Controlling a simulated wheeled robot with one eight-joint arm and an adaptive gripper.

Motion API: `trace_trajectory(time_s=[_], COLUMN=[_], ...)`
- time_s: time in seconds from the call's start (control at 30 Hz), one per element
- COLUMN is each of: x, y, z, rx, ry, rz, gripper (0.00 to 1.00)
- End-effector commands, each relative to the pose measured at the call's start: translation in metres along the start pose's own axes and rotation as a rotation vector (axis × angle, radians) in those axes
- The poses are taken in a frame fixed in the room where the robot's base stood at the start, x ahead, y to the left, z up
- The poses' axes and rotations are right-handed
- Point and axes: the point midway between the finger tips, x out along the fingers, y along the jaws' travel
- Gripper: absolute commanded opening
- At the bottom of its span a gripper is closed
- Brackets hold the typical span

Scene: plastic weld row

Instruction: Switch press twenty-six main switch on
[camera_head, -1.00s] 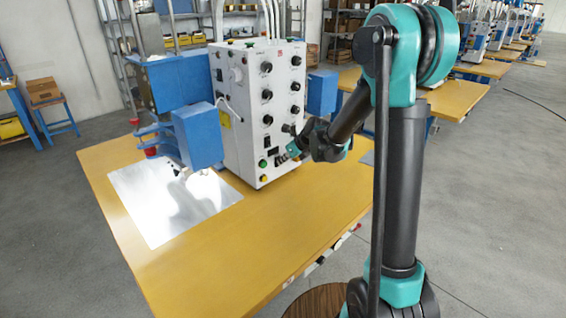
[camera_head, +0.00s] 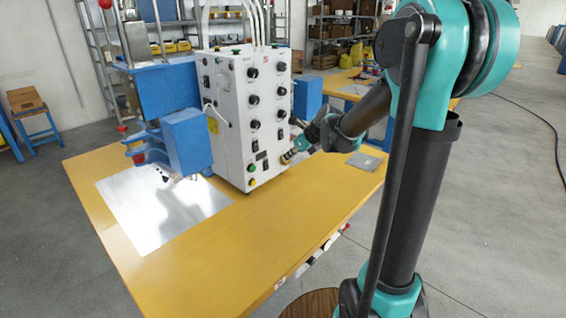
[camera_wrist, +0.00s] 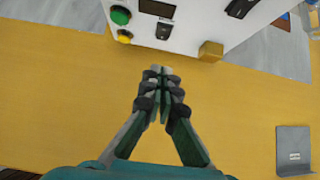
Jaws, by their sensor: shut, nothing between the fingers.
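The press control box (camera_head: 229,121) is a white cabinet with knobs, switches and buttons, standing on the yellow table. In the wrist view its panel (camera_wrist: 188,22) fills the top, with a small black switch (camera_wrist: 164,30) beside a green button (camera_wrist: 120,15) and a yellow button (camera_wrist: 125,36). I cannot read which one is the main switch, or whether it is on. My gripper (camera_head: 287,157) is by the panel's lower right edge. In the wrist view my gripper (camera_wrist: 160,70) is shut and empty, its tips just short of the panel, over the table.
The yellow table (camera_head: 285,225) is clear in front of the box. A blue press head (camera_head: 186,140) and a shiny metal plate (camera_head: 150,222) are to the left. A grey plate (camera_head: 366,161) lies on the table's right side; it also shows in the wrist view (camera_wrist: 295,148).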

Motion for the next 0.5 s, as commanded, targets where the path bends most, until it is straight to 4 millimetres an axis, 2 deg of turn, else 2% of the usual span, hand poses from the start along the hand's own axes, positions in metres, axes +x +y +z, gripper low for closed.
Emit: trace_trajectory(time_s=[0.2,0.5], x=[-0.015,-0.016], y=[0.000,0.000], z=[0.001,0.001], rx=[-0.001,-0.001], ry=[0.000,0.000], rz=[0.000,0.001], gripper=[0.00,0.00])
